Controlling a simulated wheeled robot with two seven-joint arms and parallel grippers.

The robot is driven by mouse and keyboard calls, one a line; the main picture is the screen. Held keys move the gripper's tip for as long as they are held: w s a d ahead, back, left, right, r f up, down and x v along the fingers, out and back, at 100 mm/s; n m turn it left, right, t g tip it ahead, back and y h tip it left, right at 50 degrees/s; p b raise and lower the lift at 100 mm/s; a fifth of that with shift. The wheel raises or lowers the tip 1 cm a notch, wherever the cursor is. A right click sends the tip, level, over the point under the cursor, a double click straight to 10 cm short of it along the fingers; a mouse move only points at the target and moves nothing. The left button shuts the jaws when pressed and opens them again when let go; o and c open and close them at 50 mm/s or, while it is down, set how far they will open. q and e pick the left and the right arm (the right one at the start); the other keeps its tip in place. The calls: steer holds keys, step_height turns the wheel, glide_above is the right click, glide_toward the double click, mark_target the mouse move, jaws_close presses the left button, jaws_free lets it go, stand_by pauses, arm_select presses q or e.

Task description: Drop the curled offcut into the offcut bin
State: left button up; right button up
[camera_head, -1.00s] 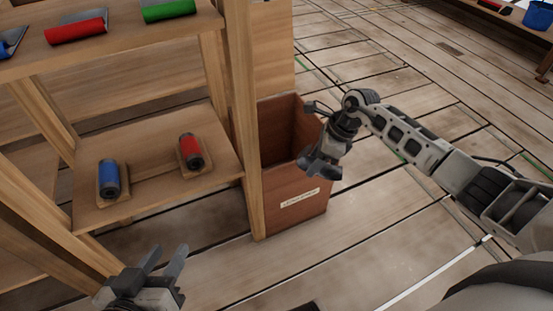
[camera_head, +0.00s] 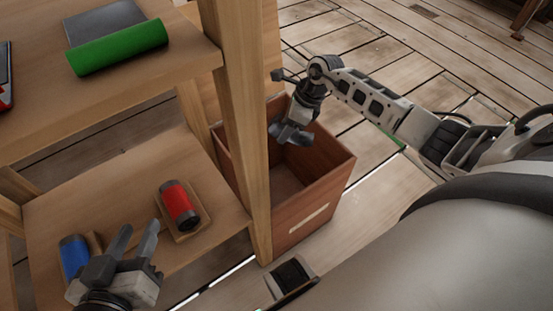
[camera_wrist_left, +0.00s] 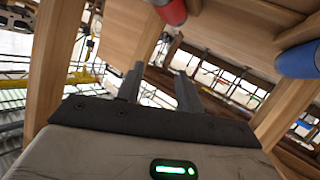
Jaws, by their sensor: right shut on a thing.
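The offcut bin (camera_head: 328,192) is an open reddish-brown box with a pale label on its front, standing on the floor beside the shelf post in the head view. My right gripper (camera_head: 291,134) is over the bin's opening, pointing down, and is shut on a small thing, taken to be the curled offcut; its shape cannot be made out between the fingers. The part of the bin floor in sight looks bare. My left gripper (camera_head: 137,232) is open and empty near the lower shelf; its parted fingers also show in the left wrist view (camera_wrist_left: 160,82).
A wooden shelf post (camera_head: 245,130) stands directly left of the bin. The lower shelf (camera_head: 225,205) holds a red roller (camera_head: 180,205) and a blue roller (camera_head: 75,257), close to my left gripper. A green roller (camera_head: 118,48) lies on the upper shelf. Floor behind the bin is clear.

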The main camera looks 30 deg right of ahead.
steer(key=shift+f+b, duration=0.35)
steer(key=shift+f, duration=0.5)
steer(key=shift+f+b, duration=0.55)
steer(key=shift+f, duration=0.1)
arm_select(q)
steer(key=shift+w+d+r+n+t+h, duration=0.15)
steer(key=shift+d+r+n+t+h, duration=0.3)
steer(key=shift+r+h, duration=0.2)
arm_select(e)
steer(key=shift+f, duration=0.2)
arm_select(q)
steer(key=shift+r, duration=0.1)
arm_select(e)
steer(key=o, duration=1.2)
